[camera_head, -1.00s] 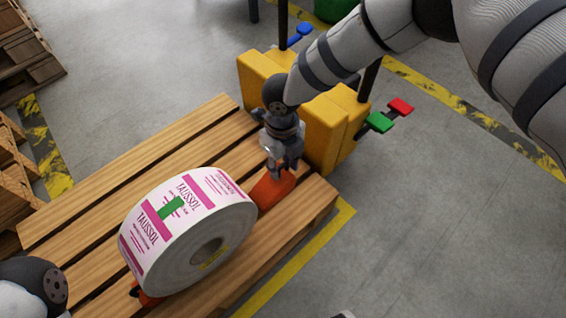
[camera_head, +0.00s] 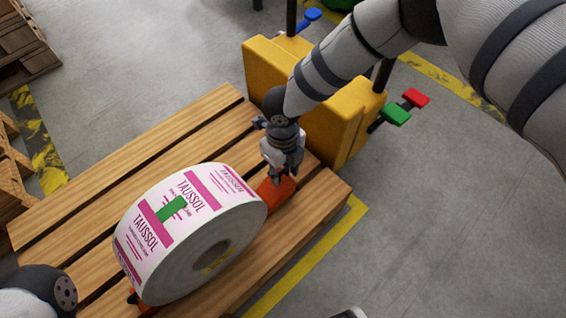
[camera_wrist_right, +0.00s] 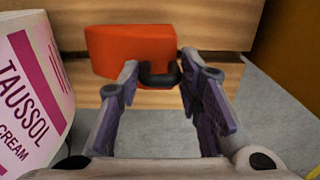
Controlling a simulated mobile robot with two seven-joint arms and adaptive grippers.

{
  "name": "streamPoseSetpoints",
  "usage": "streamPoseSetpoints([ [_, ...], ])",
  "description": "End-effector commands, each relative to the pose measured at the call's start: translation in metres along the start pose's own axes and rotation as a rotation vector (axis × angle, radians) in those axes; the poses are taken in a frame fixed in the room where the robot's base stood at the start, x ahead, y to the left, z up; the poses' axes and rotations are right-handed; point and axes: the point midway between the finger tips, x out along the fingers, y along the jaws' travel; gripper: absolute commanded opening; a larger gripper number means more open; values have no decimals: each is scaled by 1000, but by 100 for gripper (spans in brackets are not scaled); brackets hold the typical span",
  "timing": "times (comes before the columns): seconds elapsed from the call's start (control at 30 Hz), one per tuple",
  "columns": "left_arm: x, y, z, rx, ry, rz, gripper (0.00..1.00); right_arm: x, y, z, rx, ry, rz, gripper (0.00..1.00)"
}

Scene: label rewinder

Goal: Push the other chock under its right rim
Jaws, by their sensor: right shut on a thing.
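A large roll of white and pink labels (camera_head: 165,222) stands on its rim on the wooden pallet (camera_head: 130,165). An orange chock (camera_head: 279,192) lies on the slats at the roll's right rim. In the wrist view the chock (camera_wrist_right: 130,50) shows a small gap to the roll (camera_wrist_right: 38,85), though contact low down cannot be told. My right gripper (camera_head: 278,178) is shut on the chock's dark handle (camera_wrist_right: 160,78). Another orange chock (camera_head: 145,307) shows partly under the roll's left side. My left arm shows at the bottom left, its gripper out of view.
A yellow machine body (camera_head: 300,90) with a green pedal (camera_head: 396,114) and a red pedal (camera_head: 416,98) stands close behind my right gripper. Yellow floor tape (camera_head: 310,260) runs along the pallet's right side. Open grey floor lies to the right.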

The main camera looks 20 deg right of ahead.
Motion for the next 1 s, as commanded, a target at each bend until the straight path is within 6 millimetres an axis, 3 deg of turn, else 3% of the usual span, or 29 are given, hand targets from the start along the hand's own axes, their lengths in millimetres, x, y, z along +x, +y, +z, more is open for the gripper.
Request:
streamPoseSetpoints([
  [0.13,8,0,-3,1,-20,-1,0,18,2,0,0,1,1,0],
  [0.5,0,0,1,0,0,0,0,14,33,0,-1,-1,0,0],
  [0.87,-1,0,0,0,1,0,0,14,37,0,0,-1,0,0],
  [0.9,-1,0,0,0,1,0,0,14,37,0,0,-1,0,37],
  [1.0,-1,0,0,0,1,0,0,14,37,0,0,-1,0,56],
])
